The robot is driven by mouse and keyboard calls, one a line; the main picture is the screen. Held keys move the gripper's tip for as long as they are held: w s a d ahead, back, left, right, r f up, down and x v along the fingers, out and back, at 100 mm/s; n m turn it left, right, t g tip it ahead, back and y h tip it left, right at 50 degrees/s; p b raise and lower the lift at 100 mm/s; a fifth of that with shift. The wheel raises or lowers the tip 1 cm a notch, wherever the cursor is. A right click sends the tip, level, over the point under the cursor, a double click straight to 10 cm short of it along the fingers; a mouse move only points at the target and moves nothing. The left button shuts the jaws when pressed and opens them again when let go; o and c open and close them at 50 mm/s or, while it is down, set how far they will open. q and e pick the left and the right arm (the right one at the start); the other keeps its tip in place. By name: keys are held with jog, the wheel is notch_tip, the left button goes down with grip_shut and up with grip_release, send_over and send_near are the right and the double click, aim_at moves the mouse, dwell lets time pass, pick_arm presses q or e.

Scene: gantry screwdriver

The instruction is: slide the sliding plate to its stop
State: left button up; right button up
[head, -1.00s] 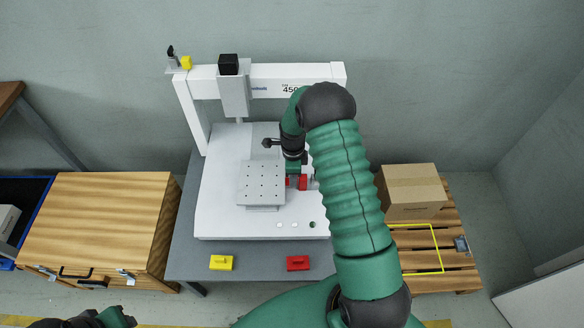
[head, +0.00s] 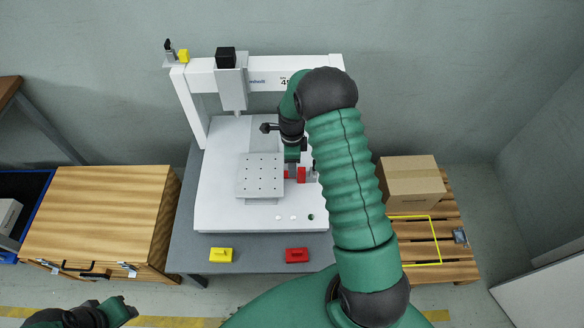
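The sliding plate (head: 260,176) is a light grey square with a grid of small holes. It sits on the white bed of the gantry screwdriver (head: 217,150), in front of the spindle. My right gripper (head: 293,174) points down at the plate's right edge, beside small red parts (head: 301,175). Its fingers are mostly hidden by the arm and wrist, so I cannot tell whether it is open or whether it touches the plate. My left gripper (head: 128,309) is low at the bottom left, partly cut off and away from the machine; its finger state is unclear.
A yellow block (head: 221,254) and a red block (head: 297,254) lie on the grey table's front edge (head: 258,267). A wooden cabinet (head: 95,213) stands left. A cardboard box (head: 411,181) sits on a pallet (head: 447,272) at right. My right arm hides the bed's right side.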

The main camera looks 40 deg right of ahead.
notch_tip(320, 180, up, 13)
jog(key=p, duration=0.2)
jog(key=shift+a, duration=0.15)
jog(key=s+a+r+n+t, duration=0.1)
jog(key=s+a+r+n, duration=0.1)
jog(key=s+a+n, duration=0.65)
jog(key=s+a+r+n+t, duration=0.2)
jog(key=s+a+n, duration=0.2)
jog(key=a+n, duration=0.95)
notch_tip(320, 180, up, 12)
jog(key=d+n+p, duration=0.2)
jog(key=n+p, duration=0.2)
jog(key=p, duration=0.8)
jog(key=shift+s+f, duration=0.15)
jog(key=shift+s, duration=0.3)
